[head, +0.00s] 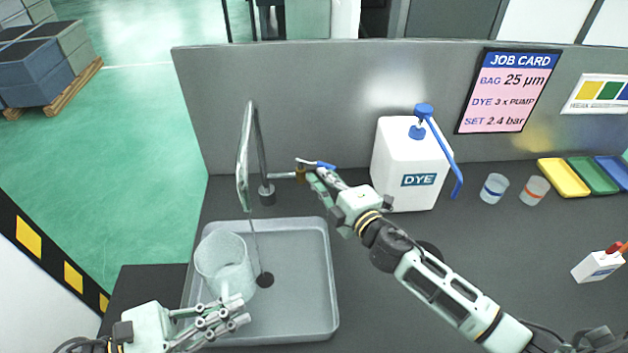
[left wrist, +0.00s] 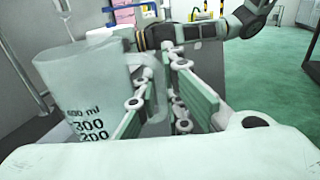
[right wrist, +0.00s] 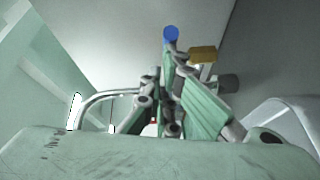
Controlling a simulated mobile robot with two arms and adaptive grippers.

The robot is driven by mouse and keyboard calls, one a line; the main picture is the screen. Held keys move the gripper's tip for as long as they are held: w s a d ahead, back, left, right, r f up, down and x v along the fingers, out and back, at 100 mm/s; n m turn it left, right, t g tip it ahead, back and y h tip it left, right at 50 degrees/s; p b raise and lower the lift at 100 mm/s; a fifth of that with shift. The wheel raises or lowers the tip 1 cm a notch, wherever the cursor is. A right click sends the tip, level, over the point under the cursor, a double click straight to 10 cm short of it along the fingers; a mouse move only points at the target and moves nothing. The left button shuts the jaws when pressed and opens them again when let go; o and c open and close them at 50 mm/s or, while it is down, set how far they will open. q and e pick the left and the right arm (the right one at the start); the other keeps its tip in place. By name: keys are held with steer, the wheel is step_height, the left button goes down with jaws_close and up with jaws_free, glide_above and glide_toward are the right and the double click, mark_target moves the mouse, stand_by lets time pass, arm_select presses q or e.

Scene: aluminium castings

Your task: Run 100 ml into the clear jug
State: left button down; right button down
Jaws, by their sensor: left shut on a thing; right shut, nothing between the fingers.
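The clear jug (head: 222,260) is over the left part of the grey sink, under the tap spout (head: 245,160). In the left wrist view the jug (left wrist: 90,100) shows marks 300 and 200; the lowest part is hidden. My left gripper (head: 238,312) is shut on the jug's handle (left wrist: 158,90). A thin line, seemingly water, drops from the spout along the jug's right side; I cannot tell whether it lands inside. No water level shows clearly. My right gripper (head: 318,182) is shut and empty beside the tap's blue lever (head: 318,164), also in the right wrist view (right wrist: 170,35).
The sink (head: 325,290) has a dark drain. A white DYE container (head: 395,155) with a blue pump stands right of the tap. Two small cups (head: 494,188) and coloured trays (head: 563,178) are further right. A grey panel (head: 310,80) closes the back.

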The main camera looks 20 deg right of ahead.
arm_select(q)
steer(key=shift+d, duration=0.1)
arm_select(e)
steer(key=d+n+y, duration=0.1)
steer(key=w+d+n+g+y, duration=0.1)
steer(key=d+n+y, duration=0.1)
steer(key=y, duration=0.1)
steer(key=shift+w+d+g, duration=0.15)
steer(key=shift+w+g, duration=0.25)
steer(key=shift+w+d, duration=0.6)
steer(key=shift+w, duration=0.1)
steer(key=shift+d, duration=0.15)
glide_toward(336, 170)
steer(key=shift+s+d+r, duration=0.25)
steer(key=shift+s+d, duration=0.1)
steer(key=shift+d, duration=0.15)
steer(key=shift+s+d+r, duration=0.25)
steer(key=shift+s+d, duration=0.05)
steer(key=shift+d, duration=0.2)
